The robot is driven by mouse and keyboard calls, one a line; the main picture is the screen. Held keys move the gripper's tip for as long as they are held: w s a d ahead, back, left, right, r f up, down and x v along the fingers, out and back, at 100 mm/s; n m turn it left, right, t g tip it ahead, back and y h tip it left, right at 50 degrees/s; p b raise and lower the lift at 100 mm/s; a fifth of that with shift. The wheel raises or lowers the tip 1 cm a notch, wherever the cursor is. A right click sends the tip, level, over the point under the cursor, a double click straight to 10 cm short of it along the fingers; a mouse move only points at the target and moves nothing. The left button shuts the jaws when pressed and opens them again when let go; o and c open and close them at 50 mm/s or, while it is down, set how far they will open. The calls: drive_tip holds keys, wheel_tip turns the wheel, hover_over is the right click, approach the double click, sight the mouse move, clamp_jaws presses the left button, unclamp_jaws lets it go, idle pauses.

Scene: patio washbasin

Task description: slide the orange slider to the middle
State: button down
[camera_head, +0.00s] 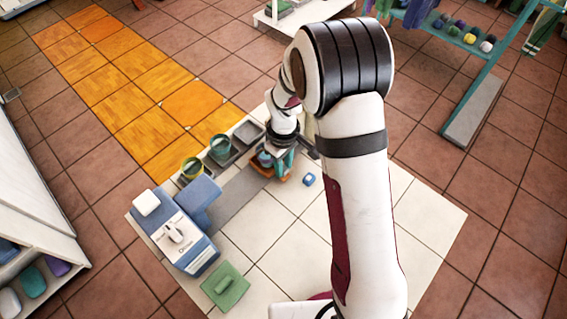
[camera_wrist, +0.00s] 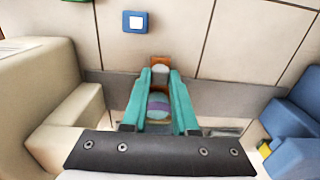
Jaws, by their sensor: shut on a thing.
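The orange slider (camera_head: 262,169) shows as small orange parts under my gripper in the head view, near the upper right of the grey strip (camera_head: 232,198). In the wrist view the orange slider (camera_wrist: 160,61) lies at my fingertips, with a pale knob-like part between them. My gripper (camera_wrist: 160,73) has two teal fingers closed on that pale part. A rounded piece with a purple and teal band (camera_wrist: 158,106) shows between the fingers closer to the wrist. My gripper (camera_head: 276,163) and arm hide much of the slider in the head view.
A small blue block (camera_head: 309,179) lies on the pale tiles right of my gripper. A blue and white unit (camera_head: 178,235) and a green plate (camera_head: 226,287) are toward the lower left. The pale tiles between are clear.

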idle(0.4)
drive_tip(key=s+a, duration=0.4)
drive_tip(key=shift+s+a, duration=0.1)
drive_tip(key=shift+a, duration=0.05)
drive_tip(key=c, duration=0.7)
unclamp_jaws()
drive_tip(key=shift+r, duration=0.1)
wheel_tip(320, 180, up, 16)
drive_tip(key=shift+f, duration=0.2)
